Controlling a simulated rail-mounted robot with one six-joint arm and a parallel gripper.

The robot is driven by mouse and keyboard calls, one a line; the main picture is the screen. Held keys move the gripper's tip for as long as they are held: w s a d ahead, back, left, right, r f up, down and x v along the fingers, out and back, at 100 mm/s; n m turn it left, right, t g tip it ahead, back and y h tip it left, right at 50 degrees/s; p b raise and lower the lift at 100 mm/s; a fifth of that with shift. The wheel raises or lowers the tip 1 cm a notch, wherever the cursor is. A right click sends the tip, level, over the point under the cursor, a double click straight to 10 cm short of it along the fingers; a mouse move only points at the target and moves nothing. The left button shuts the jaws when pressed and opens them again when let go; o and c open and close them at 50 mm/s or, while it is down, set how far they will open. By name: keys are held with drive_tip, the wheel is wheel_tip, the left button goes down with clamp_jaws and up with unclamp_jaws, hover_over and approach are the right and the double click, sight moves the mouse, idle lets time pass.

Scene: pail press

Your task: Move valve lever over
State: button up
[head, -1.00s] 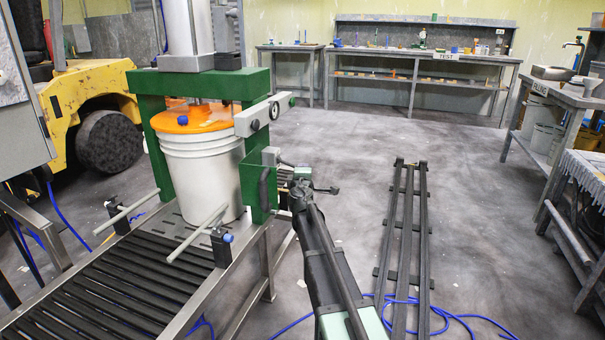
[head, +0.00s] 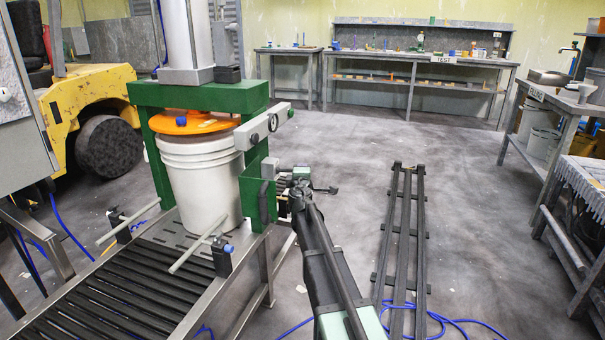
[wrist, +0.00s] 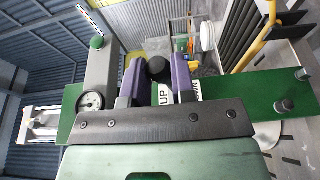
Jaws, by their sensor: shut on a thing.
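The valve lever shows in the wrist view as a black round knob (wrist: 157,68) between my two purple finger pads. My gripper (wrist: 157,82) is shut on it. Behind the fingers is a white label (wrist: 164,93) reading "UP", with a second, partly covered word to its right. In the head view my gripper (head: 286,182) is at the right side of the green press frame (head: 252,190), by a small grey block (head: 271,167). The lever itself cannot be made out there. A white pail (head: 197,185) with an orange lid (head: 185,124) stands upright inside the press.
A roller conveyor (head: 130,285) runs toward the front left from the press. A gauge (head: 272,122) sits on a grey bar at the press. Black floor rails (head: 401,220) and a blue hose (head: 455,321) lie to the right. Open floor (head: 480,210) lies beyond.

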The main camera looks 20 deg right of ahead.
drive_tip(key=shift+o, duration=0.4)
drive_tip(key=shift+w+a+r+p, duration=0.15)
drive_tip(key=shift+w+r+p, duration=0.05)
drive_tip(key=shift+r+p, duration=0.5)
drive_tip(key=shift+w+a+r+p, duration=0.1)
drive_tip(key=shift+w+r+p, duration=0.05)
drive_tip(key=shift+r+p, duration=0.5)
drive_tip(key=shift+o, duration=0.3)
drive_tip(key=shift+f, duration=0.1)
drive_tip(key=o, duration=0.8)
